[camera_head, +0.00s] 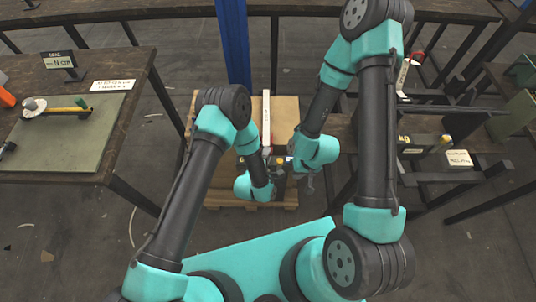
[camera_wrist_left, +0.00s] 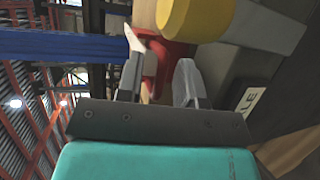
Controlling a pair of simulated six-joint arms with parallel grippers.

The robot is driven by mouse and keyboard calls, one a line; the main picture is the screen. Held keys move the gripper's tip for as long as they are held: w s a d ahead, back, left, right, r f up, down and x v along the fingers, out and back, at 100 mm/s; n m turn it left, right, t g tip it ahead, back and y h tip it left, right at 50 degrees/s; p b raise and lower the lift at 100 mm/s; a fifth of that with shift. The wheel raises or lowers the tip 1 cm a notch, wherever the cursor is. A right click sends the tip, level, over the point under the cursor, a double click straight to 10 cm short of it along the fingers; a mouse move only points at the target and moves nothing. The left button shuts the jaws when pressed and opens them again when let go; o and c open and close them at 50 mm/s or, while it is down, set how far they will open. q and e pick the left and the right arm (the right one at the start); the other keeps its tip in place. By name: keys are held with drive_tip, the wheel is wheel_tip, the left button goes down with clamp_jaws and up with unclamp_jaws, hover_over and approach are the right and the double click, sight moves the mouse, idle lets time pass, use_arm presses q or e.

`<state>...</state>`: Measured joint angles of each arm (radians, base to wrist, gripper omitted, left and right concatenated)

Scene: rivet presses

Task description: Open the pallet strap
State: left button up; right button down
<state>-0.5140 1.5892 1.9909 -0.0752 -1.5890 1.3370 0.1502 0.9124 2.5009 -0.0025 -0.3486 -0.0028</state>
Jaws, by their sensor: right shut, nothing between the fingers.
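A pallet (camera_head: 287,112) with a tan top stands in the middle of the head view. A pale upright strip (camera_head: 266,108), apparently the strap, rises at its middle. My left gripper (camera_head: 266,158) is at the lower end of this strip. In the left wrist view my left gripper (camera_wrist_left: 160,85) has its fingers apart. A red buckle-like part (camera_wrist_left: 156,62) lies between and just beyond them; firm contact cannot be told. A yellow cylinder (camera_wrist_left: 195,16) is close beside it. My right gripper (camera_head: 310,184) is shut and empty, just right of the left one, partly hidden by its wrist.
A workbench (camera_head: 75,135) with a green mat stands at the left. A dark bench (camera_head: 430,145) with a yellow-marked tool and a label is at the right. A blue post (camera_head: 233,45) rises behind the pallet. My two arms are close together over the pallet.

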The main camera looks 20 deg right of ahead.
use_arm(q)
drive_tip(key=shift+w, duration=0.1)
clamp_jaws()
idle(0.5)
